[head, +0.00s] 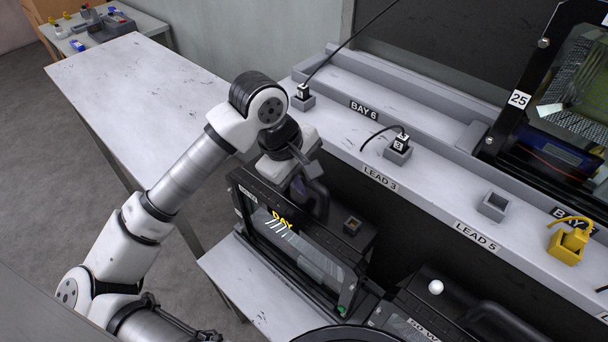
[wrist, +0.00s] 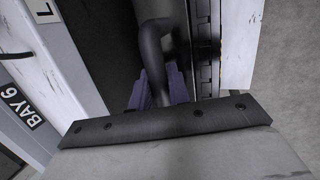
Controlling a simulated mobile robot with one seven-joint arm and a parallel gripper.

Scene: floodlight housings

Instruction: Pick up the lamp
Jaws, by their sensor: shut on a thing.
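The lamp (head: 262,238) is a black floodlight housing with a glass front and yellow "DAY" lettering. It stands upright on the lower shelf in the middle of the head view, below the bench ledge. My gripper (head: 303,184) is at its top and is shut on the lamp's curved black handle (head: 320,202). In the wrist view, the purple finger pads of my gripper (wrist: 158,88) sit on both sides of the handle (wrist: 156,45). The handle's gripped part is partly hidden by my wrist. I cannot tell whether the lamp is clear of the shelf.
A second black lamp (head: 415,310) marked "50 W" stands close at the right. The ledge (head: 430,193) behind carries grey sockets (head: 494,205), leads and a yellow connector (head: 568,246). A large lamp (head: 575,95) marked 25 is at upper right. The left table (head: 135,85) is mostly clear.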

